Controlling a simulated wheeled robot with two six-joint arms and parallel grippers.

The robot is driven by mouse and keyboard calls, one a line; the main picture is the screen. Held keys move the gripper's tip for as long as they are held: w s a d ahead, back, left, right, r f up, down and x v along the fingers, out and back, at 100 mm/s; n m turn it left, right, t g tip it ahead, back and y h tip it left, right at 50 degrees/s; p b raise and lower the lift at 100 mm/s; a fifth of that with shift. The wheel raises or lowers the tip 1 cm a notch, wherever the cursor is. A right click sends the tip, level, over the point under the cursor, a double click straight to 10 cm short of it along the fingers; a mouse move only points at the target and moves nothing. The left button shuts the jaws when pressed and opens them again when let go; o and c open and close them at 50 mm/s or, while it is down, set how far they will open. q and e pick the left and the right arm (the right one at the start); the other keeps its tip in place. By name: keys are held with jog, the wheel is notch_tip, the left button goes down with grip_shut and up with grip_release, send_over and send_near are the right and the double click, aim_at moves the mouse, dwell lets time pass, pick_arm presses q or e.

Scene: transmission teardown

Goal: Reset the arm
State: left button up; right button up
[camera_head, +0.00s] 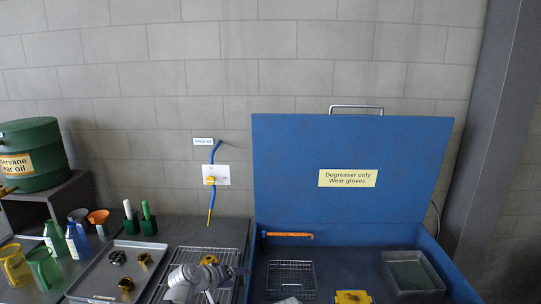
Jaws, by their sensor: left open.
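My left gripper (232,277) shows at the bottom of the head view, at the end of my pale grey arm. It is open, and no object shows between its fingers. It is over a wire rack (196,254) on the bench. A yellow-brown part (209,260) lies on the rack just behind the gripper, and I cannot tell whether they touch. My right gripper is not in view.
A blue degreaser tub with a raised lid (290,160) stands right, holding a wire basket (291,276), a grey tray (411,274) and a yellow object (352,297). Left are a metal tray (95,284) with several small parts, bottles and a green drum (35,155).

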pick_arm(q)
jog(key=s+a+f+m+g+y, duration=0.2)
jog(key=s+a+f+g+y, duration=0.15)
jog(key=s, duration=0.55)
jog(key=s+a+f+m+g+y, duration=0.25)
jog(key=s+f+g, duration=0.2)
jog(key=s, duration=0.55)
jog(key=s+d+m+y, duration=0.1)
jog(key=s+d+m, duration=0.2)
jog(key=d, duration=0.7)
jog(key=shift+s+d+g, duration=0.3)
jog(key=shift+s+d, duration=0.05)
jog(key=shift+s, duration=0.7)
